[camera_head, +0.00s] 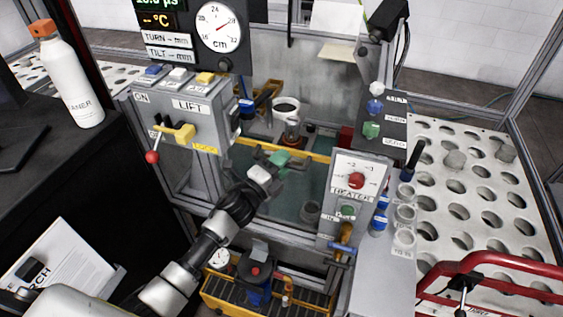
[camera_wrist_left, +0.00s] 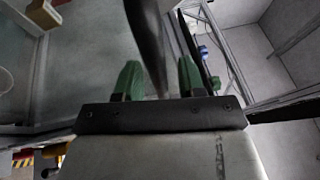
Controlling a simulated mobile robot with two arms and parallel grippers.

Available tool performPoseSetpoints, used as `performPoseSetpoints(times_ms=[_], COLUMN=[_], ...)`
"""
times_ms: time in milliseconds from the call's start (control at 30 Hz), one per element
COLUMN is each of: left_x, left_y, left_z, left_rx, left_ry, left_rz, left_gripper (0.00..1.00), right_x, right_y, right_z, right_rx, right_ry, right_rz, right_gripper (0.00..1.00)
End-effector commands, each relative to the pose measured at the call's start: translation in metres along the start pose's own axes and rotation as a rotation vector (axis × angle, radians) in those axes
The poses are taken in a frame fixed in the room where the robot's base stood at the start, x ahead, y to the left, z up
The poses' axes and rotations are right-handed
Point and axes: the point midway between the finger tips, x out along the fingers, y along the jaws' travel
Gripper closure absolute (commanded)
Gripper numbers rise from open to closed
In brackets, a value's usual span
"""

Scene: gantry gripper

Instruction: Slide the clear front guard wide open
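The clear front guard (camera_head: 283,207) appears as a see-through pane across the machine's front, between the lift panel and the heater panel. Its edges are hard to make out. My left gripper (camera_head: 286,163) is in front of the opening, near a yellow bar (camera_head: 315,156). In the left wrist view its two green fingers (camera_wrist_left: 158,80) stand apart. A dark grey bar (camera_wrist_left: 148,40) shows between them; I cannot tell whether it belongs to the guard or touches a finger. My right gripper is out of view.
The lift panel (camera_head: 188,105) with its red-knobbed lever is left of my gripper, and the heater panel (camera_head: 352,195) is to its right. A white bottle (camera_head: 72,80) stands on the black bench. A perforated table (camera_head: 485,200) and red tubing (camera_head: 490,262) are at right.

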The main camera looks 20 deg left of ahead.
Motion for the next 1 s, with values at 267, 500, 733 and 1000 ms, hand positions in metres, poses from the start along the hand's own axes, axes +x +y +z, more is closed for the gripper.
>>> performPoseSetpoints(times_ms=[267, 500, 733, 1000], left_x=[0.0, -0.001, -0.003, -0.013], left_y=[0.0, 0.0, 0.012, 0.072], left_z=[0.0, 0.0, -0.001, -0.005], left_rx=[-0.001, -0.001, -0.001, -0.004], left_ry=[-0.001, -0.001, -0.001, -0.002], left_rz=[0.0, 0.001, 0.002, 0.005], left_gripper=[0.92, 1.0, 1.0, 1.0], right_x=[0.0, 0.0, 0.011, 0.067], right_y=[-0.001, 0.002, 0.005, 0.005], right_z=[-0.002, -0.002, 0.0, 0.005], right_rx=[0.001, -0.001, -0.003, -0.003], right_ry=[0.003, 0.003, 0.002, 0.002], right_rz=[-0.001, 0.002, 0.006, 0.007], right_gripper=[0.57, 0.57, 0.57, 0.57])
